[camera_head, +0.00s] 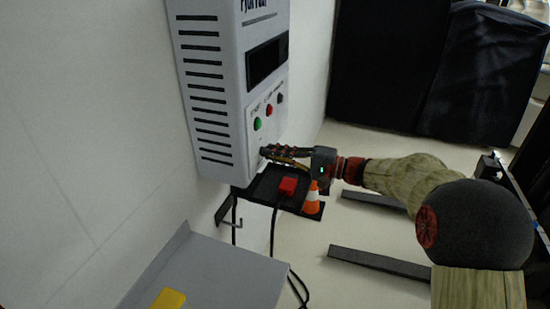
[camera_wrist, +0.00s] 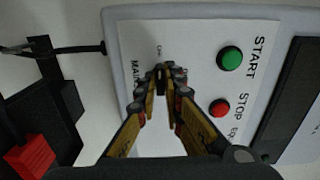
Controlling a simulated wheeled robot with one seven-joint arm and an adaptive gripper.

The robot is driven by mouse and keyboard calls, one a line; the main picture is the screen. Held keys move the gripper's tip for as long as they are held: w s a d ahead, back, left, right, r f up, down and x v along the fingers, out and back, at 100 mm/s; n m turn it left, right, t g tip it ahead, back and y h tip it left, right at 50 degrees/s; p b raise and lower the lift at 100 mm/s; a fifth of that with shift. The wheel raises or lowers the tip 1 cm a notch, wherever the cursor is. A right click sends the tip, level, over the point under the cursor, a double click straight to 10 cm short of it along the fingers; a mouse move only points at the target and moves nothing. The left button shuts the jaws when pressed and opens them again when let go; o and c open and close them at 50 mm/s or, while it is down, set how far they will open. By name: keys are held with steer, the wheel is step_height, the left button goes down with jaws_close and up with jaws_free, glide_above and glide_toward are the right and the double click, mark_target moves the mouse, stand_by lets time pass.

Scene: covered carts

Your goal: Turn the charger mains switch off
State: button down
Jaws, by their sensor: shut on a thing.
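The charger (camera_head: 215,125) is a pale grey wall box with a dark display and side vents. Its white panel (camera_wrist: 190,40) carries a green START button (camera_wrist: 230,58) and a red STOP button (camera_wrist: 220,107). My gripper (camera_head: 266,152) reaches the lower part of the panel from the right. In the wrist view its fingertips (camera_wrist: 161,76) come together beside the partly covered MAINS lettering, shut on the small mains switch. The fingers hide nearly all of the switch, so I cannot tell its position.
A red plug (camera_head: 288,186) on a black cable and an orange-white cone (camera_head: 312,198) are below the charger. A grey surface (camera_head: 215,275) with a yellow object (camera_head: 168,299) is at the bottom. Dark covered carts (camera_head: 430,70) stand behind; dark bars (camera_head: 380,263) lie on the floor.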

steer(key=shift+f, duration=0.1)
steer(key=c, duration=1.9)
jaws_free()
steer(key=v, duration=1.2)
